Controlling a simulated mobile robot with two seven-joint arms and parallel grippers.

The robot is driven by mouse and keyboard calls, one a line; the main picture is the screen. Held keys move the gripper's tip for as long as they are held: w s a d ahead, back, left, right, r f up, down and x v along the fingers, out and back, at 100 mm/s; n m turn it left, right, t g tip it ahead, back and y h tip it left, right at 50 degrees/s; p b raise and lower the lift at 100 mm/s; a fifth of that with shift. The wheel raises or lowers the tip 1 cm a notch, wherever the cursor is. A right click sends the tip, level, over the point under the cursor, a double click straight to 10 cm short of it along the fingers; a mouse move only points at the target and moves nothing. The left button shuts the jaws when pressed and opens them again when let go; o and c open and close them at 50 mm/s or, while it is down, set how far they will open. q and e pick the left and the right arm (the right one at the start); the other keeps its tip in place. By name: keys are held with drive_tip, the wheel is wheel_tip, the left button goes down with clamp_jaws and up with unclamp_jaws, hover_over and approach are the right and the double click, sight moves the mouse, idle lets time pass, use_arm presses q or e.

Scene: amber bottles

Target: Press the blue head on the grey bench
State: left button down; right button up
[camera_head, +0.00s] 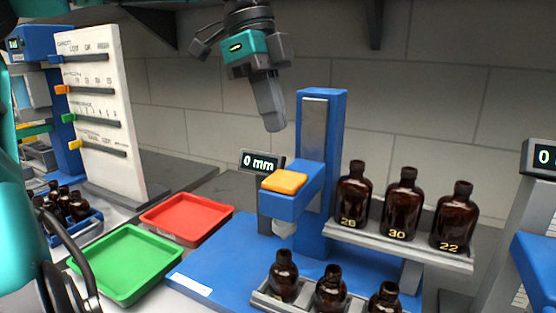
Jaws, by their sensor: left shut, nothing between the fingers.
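A blue head (290,206) with an orange pad (285,182) on top juts from a blue column (322,130) in the middle of the view. A pale tip shows under the head. A display (262,163) beside it reads "0 mm". My left gripper (272,122) hangs above the head, apart from it. Its fingers are together and empty, pointing down. A second blue part (538,262) is cut off at the right edge, below a display reading "0". The grey bench surface (172,183) shows behind the trays. My right gripper is not in view.
More bottles (331,288) stand in front. A red tray (187,218) and a green tray (128,264) lie empty at left, near a white slider panel (95,150).

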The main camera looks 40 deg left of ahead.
sight(274, 176)
use_arm(q)
drive_tip(key=x, duration=0.4)
drive_tip(key=a+x, duration=0.1)
drive_tip(key=x, duration=0.2)
drive_tip(key=shift+s+f, duration=0.1)
drive_tip(key=shift+s, duration=0.05)
wheel_tip(274, 176, down, 5)
drive_tip(key=b, duration=0.4)
drive_tip(key=shift+f, duration=0.25)
drive_tip(key=shift+s+f+b, duration=0.1)
drive_tip(key=shift+f+b, duration=0.2)
drive_tip(key=shift+f, duration=0.05)
drive_tip(key=shift+s, duration=0.1)
drive_tip(key=shift+f, duration=0.1)
